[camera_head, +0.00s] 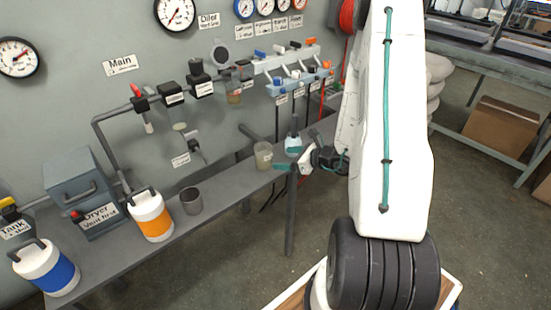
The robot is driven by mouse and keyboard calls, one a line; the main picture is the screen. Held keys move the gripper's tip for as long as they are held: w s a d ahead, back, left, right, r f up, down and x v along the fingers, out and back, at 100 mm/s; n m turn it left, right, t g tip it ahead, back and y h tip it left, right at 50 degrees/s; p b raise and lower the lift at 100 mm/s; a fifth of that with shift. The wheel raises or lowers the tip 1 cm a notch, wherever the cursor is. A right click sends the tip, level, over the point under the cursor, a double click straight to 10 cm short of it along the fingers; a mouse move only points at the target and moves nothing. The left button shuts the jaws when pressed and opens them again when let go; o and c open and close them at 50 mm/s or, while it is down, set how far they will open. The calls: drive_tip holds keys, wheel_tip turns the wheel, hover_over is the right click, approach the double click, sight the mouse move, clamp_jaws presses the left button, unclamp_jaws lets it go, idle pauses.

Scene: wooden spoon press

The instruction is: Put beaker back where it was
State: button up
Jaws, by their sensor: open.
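The beaker (263,155), a small clear vessel with a beige tint, stands upright on the grey bench near its front edge. My gripper (285,159) is open just to the right of the beaker, with its teal fingers pointing left toward it. The fingertips look close to the beaker's right side; I cannot tell whether they touch it. Part of my wrist is hidden behind my white arm.
On the grey bench (228,192), a dark grey cup (191,201), an orange-banded jug (151,217) and a dryer box (84,190) stand to the left. A blue-banded jug (46,268) stands at the far left. Valves and pipes (202,88) hang above on the wall.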

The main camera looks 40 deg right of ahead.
drive_tip(key=s+a+r+n+g+y, duration=0.3)
drive_tip(key=s+a+r+n+g, duration=0.15)
drive_tip(key=a+r+n, duration=0.55)
drive_tip(key=s+a+r+n+g+y, duration=0.4)
drive_tip(key=a+r+n, duration=0.4)
drive_tip(key=a+r, duration=0.4)
drive_tip(key=s+r+n+g+h, duration=0.1)
drive_tip(key=s+r+n+h, duration=0.2)
drive_tip(key=s+n+h, duration=0.3)
drive_tip(key=s+r+n+g+h, duration=0.1)
drive_tip(key=s+r+n+h, duration=0.3)
drive_tip(key=s+n, duration=0.3)
drive_tip(key=shift+s+a+r+n+g+h, duration=0.3)
drive_tip(key=shift+s+h, duration=0.6)
drive_tip(key=shift+s, duration=1.35)
drive_tip(key=shift+c, duration=0.4)
